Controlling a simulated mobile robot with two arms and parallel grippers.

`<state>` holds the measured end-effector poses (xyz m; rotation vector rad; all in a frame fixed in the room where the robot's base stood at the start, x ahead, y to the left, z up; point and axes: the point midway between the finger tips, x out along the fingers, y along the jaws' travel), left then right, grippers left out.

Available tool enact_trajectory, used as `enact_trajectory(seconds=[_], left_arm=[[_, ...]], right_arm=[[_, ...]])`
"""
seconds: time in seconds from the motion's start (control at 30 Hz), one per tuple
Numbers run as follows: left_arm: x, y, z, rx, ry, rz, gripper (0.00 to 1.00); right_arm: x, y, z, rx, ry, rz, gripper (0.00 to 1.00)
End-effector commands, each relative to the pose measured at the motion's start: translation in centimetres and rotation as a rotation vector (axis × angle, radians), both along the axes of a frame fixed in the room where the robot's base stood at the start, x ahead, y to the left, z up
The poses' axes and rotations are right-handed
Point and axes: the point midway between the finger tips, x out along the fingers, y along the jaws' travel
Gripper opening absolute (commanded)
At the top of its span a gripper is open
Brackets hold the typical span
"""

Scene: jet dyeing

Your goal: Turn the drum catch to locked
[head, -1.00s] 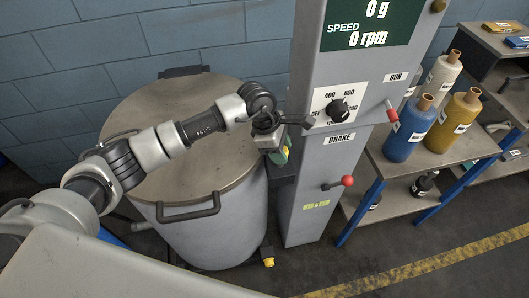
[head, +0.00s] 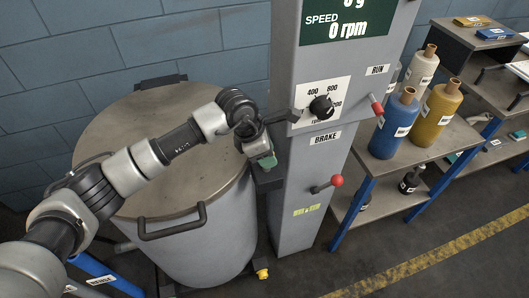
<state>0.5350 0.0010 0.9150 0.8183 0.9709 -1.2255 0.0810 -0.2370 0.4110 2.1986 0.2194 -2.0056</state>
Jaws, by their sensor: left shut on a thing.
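The drum (head: 205,238) is a grey cylinder with a flat brownish lid (head: 120,135), which is closed. My left arm reaches across the lid to the drum's right side. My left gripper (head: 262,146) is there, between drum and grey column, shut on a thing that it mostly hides. This seems to be the drum catch; its position cannot be read. A small green part (head: 266,161) shows just below the gripper. My right gripper is not in view.
The grey column (head: 307,175) carries a speed display reading 0 rpm, a black dial (head: 321,107), a red run lever (head: 377,106) and a red-knobbed brake lever (head: 336,181). A shelf with several bobbin-like bottles (head: 395,125) stands right. The floor in front is clear.

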Motion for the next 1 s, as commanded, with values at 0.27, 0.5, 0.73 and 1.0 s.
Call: enact_trajectory(seconds=[0.27,0.5,0.73,1.0], left_arm=[[0.0,0.1,0.1,0.0,-0.001,0.0,0.64],[0.0,0.1,0.1,0.0,-0.001,-0.001,0.64],[-0.1,1.1,2.5,-0.001,-0.006,0.0,0.64],[-0.4,3.2,7.5,0.0,-0.005,0.0,0.64]], right_arm=[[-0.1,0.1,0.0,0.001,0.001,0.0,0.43],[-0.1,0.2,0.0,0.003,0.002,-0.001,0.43],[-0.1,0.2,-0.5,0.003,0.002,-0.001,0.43],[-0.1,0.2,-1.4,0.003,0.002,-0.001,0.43]])
